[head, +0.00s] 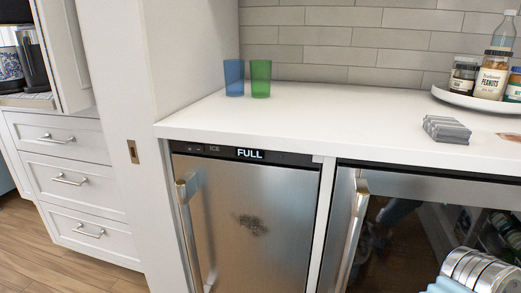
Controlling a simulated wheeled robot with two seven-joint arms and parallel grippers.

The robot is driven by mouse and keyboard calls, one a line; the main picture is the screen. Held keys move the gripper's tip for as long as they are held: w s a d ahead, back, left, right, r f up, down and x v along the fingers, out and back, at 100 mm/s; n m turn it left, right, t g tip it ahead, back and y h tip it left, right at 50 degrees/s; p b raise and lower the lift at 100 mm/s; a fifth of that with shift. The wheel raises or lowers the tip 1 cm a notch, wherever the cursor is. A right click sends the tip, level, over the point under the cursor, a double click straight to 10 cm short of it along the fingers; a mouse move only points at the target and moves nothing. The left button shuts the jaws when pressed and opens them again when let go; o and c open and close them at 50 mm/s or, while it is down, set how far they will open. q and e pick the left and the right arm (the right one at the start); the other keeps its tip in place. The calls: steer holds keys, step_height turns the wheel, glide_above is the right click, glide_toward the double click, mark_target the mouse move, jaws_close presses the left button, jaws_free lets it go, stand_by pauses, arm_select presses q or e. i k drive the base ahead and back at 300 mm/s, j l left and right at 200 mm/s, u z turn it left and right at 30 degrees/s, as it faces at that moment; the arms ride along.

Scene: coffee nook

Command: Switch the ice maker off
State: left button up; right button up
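The ice maker (248,215) is the stainless-steel unit under the white counter, left of the glass-fronted one. Its door is shut and has a dark smudge near the middle. A black control strip (290,158) runs along its top. The strip carries the word ICE, a lit FULL display (250,154) and small marks at its left end, too small to make out. A bar handle (186,225) stands on the door's left side.
The counter (330,115) bears a blue cup (234,78), a green cup (260,78), a grey stack (446,130) and a tray (450,98) with jars. A glass-fronted fridge (400,225) stands to the right. White drawers (70,180) are at left.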

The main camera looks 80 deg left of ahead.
mark_target(193, 148)
steer(key=k+j+u, duration=0.15)
steer(key=k+j, duration=0.35)
steer(key=i+l+u, duration=0.1)
steer(key=u, duration=0.35)
steer(key=i+l+u, duration=0.1)
steer(key=u, duration=0.35)
steer(key=l+u, duration=0.2)
steer(key=u, duration=0.25)
steer(key=l+u, duration=0.2)
steer(key=u, duration=0.25)
steer(key=l+u, duration=0.25)
steer(key=u, duration=0.15)
steer(key=l+u, duration=0.2)
steer(key=u, duration=0.25)
steer(key=l+u, duration=0.15)
steer(key=u, duration=0.3)
